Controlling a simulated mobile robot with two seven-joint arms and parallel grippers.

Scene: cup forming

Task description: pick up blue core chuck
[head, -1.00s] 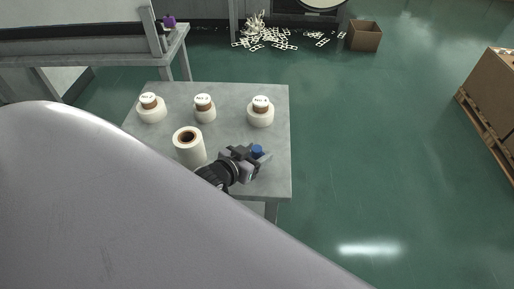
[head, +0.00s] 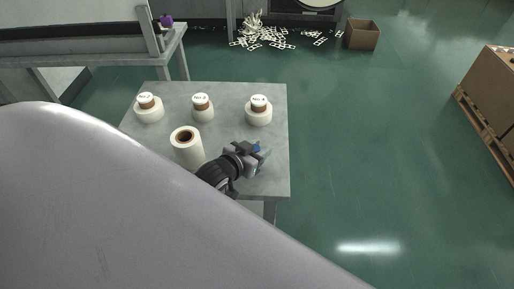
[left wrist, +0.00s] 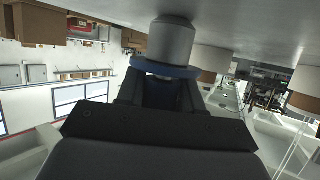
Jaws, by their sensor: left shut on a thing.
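The blue core chuck (head: 256,148) is at the right side of the grey table (head: 272,178), mostly hidden by my left gripper (head: 250,156). My left gripper is shut on it. In the left wrist view, the chuck shows a blue flange (left wrist: 165,69) and a grey cylinder (left wrist: 172,42) beyond the fingertips. Its dark blue part sits between the fingers of the left gripper (left wrist: 160,92). I cannot tell whether the chuck touches the table. My right gripper is not in view.
A tall white roll (head: 186,148) stands left of the gripper. Three short white rolls with labelled brown cores stand along the back: left (head: 149,112), middle (head: 203,113), right (head: 259,116). A cardboard box (head: 361,35) lies on the floor beyond.

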